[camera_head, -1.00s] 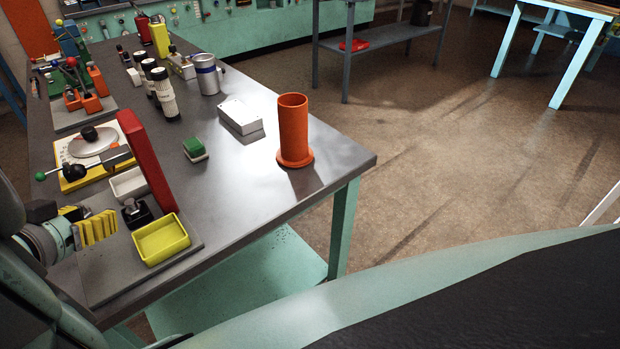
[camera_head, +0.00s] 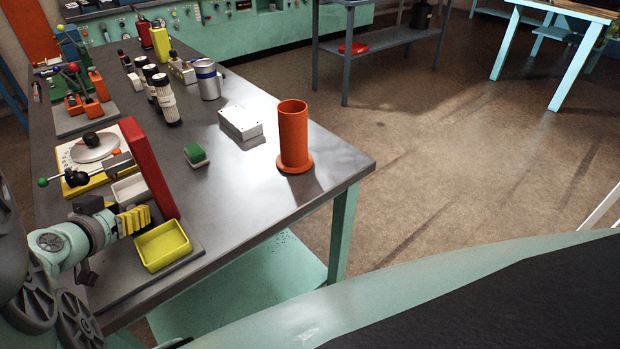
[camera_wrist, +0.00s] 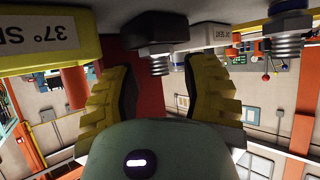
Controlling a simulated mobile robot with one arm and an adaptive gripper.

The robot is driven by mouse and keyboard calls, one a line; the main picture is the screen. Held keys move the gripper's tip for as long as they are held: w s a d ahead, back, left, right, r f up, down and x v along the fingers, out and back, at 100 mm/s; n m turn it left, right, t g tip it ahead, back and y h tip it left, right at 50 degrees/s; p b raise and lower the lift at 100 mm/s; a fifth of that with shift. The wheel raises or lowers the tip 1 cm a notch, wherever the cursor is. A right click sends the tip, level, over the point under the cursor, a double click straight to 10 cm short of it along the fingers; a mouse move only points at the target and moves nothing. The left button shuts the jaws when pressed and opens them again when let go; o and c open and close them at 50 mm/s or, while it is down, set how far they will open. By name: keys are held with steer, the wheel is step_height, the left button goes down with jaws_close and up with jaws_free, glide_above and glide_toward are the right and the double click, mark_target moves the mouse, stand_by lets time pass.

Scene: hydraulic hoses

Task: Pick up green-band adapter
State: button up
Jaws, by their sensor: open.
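No green band can be made out on any fitting. In the wrist view, which looks upside down, a dark hex adapter with silver threads (camera_wrist: 158,48) sits just beyond my fingertips, roughly between them sideways. A second hex fitting with threads (camera_wrist: 289,40) is at the upper right. My gripper (camera_wrist: 160,78) is open and empty, with yellow ribbed fingers. In the head view my gripper (camera_head: 133,220) is between the yellow tray (camera_head: 163,245) and the white tray (camera_head: 130,188). It hides the adapter spot there.
A tall red panel (camera_head: 152,165) stands close behind my fingers. A green-topped block (camera_head: 195,155), a white box (camera_head: 241,122), an orange tube (camera_head: 293,138) and a silver cup (camera_head: 208,80) stand on the bench. The bench's front right is clear.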

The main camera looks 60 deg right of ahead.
steer(key=shift+x, duration=1.05)
steer(key=shift+s, duration=0.1)
jaws_close()
